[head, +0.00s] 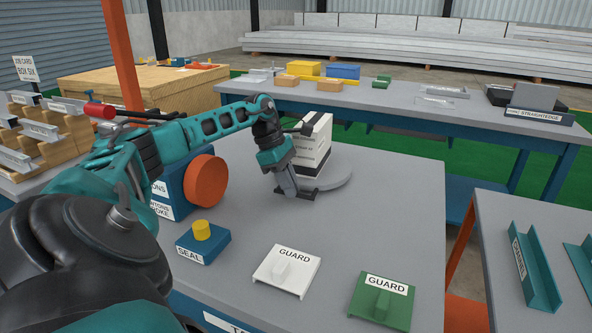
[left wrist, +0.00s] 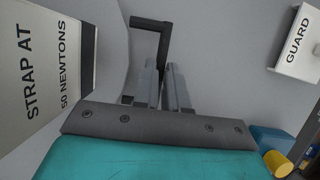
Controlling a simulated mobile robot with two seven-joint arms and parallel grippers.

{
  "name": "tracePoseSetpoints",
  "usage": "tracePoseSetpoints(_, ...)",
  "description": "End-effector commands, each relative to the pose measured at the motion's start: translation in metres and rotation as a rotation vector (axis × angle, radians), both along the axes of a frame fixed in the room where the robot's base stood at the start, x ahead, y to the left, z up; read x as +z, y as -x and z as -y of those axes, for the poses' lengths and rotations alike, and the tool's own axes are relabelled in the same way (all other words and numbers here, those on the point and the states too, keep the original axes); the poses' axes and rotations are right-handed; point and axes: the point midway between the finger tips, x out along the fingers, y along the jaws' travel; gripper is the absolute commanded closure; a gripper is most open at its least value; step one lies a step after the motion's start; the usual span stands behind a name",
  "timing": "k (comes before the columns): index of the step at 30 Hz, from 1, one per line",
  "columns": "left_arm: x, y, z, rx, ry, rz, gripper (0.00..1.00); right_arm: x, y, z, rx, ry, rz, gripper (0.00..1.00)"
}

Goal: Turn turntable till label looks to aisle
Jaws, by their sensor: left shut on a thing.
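The turntable (head: 338,180) is a round grey disc on the workbench, and its curved edge shows in the left wrist view (left wrist: 111,60). A white box (head: 314,142) with dark bands stands upright on it, with printed text on the side facing me. In the left wrist view that box (left wrist: 40,75) reads "STRAP AT 50 NEWTONS". My left gripper (head: 294,193) is low at the disc's near left edge, fingers down. It is shut on a dark bent handle (left wrist: 152,24), whose end lies between the fingers. My right gripper is out of view.
A blue SEAL block (head: 203,243), a white GUARD (head: 287,270) and a green GUARD (head: 382,300) lie nearer me. The bench right of the turntable is clear.

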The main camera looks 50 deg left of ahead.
Motion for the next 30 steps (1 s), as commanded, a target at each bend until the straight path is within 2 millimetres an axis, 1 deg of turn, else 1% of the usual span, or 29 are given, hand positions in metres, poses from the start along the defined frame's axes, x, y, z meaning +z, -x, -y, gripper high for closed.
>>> tracePoseSetpoints(9,0.0012,0.0029,-0.0071,-0.055,0.0,0.003,1.0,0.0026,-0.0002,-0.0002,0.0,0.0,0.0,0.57)
tracePoseSetpoints(24,0.0009,0.0033,-0.0082,-0.064,0.0,0.003,1.0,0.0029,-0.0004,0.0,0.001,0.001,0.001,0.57)
tracePoseSetpoints(25,0.0008,0.0033,-0.0082,-0.064,0.0,0.003,0.86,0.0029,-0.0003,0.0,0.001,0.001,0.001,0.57)
tracePoseSetpoints(30,0.0006,0.0035,-0.0082,-0.064,0.0,0.002,0.7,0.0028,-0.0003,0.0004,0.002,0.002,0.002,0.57)
